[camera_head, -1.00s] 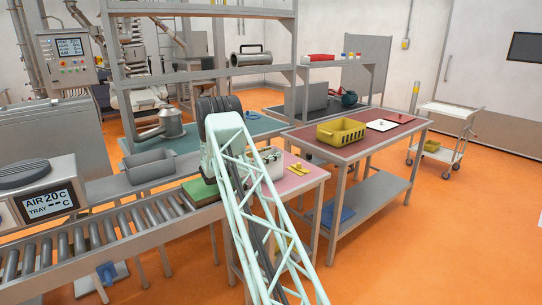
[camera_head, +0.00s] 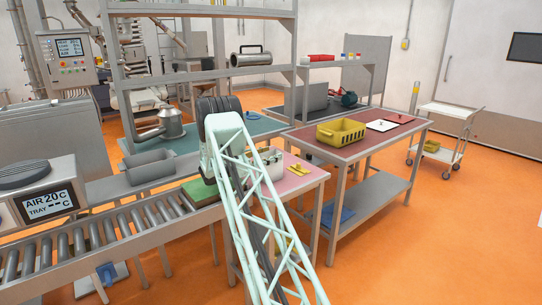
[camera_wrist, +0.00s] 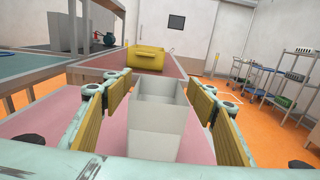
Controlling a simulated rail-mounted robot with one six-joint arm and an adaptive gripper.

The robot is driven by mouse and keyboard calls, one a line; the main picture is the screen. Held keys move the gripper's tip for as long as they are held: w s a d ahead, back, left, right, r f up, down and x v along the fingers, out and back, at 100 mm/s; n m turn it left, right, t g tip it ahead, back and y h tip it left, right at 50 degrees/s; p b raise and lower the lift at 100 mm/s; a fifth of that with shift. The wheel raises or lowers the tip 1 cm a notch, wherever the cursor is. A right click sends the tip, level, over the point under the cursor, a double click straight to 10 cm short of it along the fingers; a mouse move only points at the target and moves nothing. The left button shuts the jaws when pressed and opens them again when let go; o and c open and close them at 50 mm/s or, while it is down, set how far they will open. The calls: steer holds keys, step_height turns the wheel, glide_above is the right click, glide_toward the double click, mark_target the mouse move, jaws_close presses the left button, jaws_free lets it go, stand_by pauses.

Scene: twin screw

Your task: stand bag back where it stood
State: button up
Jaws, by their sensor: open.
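My gripper (camera_wrist: 160,88) is open in the wrist view, its yellow-padded fingers spread on both sides of a pale grey, open-topped box-like holder (camera_wrist: 158,118). There are gaps between the holder's walls and the finger pads. The holder has an inner divider and stands on the pink tabletop (camera_wrist: 100,122). I cannot make out a bag for certain in either view. In the head view, my pale green arm reaches over the pink table (camera_head: 308,177) and hides most of the gripper area.
A yellow crate (camera_head: 341,131) stands on the dark red table beyond, also seen in the wrist view (camera_wrist: 146,60). A grey bin (camera_head: 150,166) and a roller conveyor (camera_head: 95,237) lie to the left. Small yellow pieces (camera_head: 298,168) lie near the pink table's right side.

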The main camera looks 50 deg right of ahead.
steer(key=p+v, duration=0.1)
steer(key=v, duration=1)
steer(key=shift+w+a, duration=0.2)
steer(key=shift+a, duration=0.15)
steer(key=shift+a+r, duration=0.1)
steer(key=shift+r, duration=0.1)
